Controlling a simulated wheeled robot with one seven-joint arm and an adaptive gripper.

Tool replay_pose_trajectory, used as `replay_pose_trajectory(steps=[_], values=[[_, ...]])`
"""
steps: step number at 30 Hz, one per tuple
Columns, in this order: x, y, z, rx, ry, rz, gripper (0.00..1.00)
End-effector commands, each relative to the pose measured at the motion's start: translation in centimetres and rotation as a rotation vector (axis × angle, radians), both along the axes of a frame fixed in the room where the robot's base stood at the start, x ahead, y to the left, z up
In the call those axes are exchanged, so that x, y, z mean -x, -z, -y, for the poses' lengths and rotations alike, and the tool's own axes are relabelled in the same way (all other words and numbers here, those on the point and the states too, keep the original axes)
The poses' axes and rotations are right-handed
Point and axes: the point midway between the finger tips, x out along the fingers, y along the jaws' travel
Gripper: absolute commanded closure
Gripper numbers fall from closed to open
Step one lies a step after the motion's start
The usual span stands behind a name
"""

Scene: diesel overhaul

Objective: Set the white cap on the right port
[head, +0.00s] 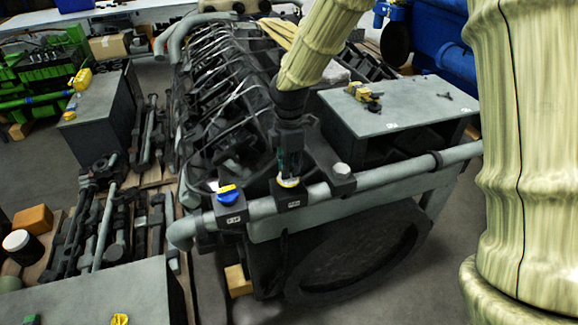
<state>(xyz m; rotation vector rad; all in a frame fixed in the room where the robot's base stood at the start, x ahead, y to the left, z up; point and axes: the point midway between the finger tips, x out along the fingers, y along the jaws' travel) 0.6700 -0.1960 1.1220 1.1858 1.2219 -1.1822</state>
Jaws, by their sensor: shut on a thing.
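My gripper (290,163) points down over the front pipe of the engine, shut on the white cap (288,182). Only the cap's pale lower edge and a bit of yellow show below the fingers. Directly under it is the right port's black block (291,197) with a white label, on the pipe. The cap is at the top of this block; I cannot tell whether it is seated or just above. The left labelled block (231,215) carries a blue cap (230,196) with a yellow top.
Another black block (342,184) with a grey round top stands close to the right on the pipe (395,168). A grey bench (400,105) with a yellow object (363,93) is behind right. A grey tabletop (90,295) is at the front left.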

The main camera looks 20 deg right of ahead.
Motion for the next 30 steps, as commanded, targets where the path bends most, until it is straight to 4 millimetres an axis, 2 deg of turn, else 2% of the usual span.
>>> replay_pose_trajectory(steps=[2,3,6,7,16,20,23,30], values=[[0.1,0.0,0.0,0.000,0.000,-0.002,1.00],[0.1,0.0,0.0,0.000,0.000,-0.002,0.82],[0.1,0.0,0.0,0.000,0.000,-0.002,0.64],[0.1,0.0,0.0,0.000,0.000,-0.001,0.60],[0.0,0.0,0.0,0.000,0.000,-0.001,0.60],[0.0,-0.7,0.0,-0.001,0.000,0.000,0.60],[0.0,-2.0,0.0,-0.001,0.000,0.002,0.60],[0.0,-6.4,0.0,-0.001,0.000,0.003,0.60]])
